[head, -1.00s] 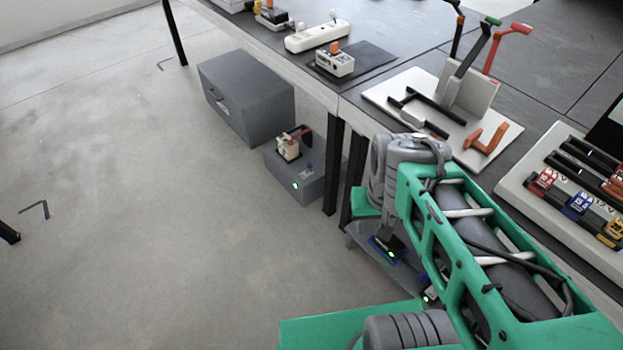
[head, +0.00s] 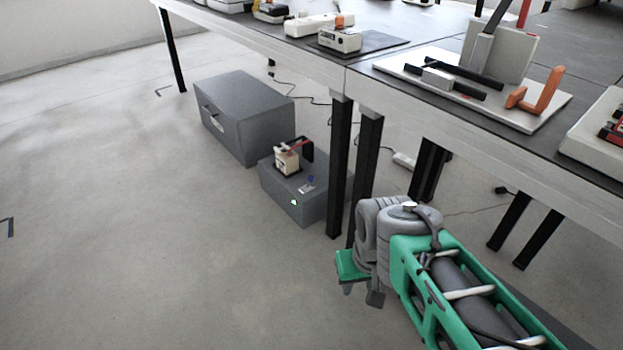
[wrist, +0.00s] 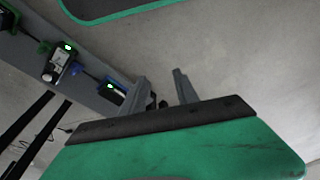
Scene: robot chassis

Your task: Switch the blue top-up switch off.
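A blue-framed switch (wrist: 115,89) with a lit green light sits on a grey ledge in the wrist view, just left of my fingertips and apparently apart from them. Its lever position is too small to read. No label shows which one is the top-up switch. My gripper (head: 361,291) is low in front of the table legs. In the wrist view my gripper (wrist: 160,88) has its two fingers apart with nothing between them.
Along the ledge in the wrist view is a black-and-white unit (wrist: 58,66) with another green light. Table legs (head: 340,170) stand behind my gripper. A larger grey box (head: 245,115) is at the left. The floor at the left is clear.

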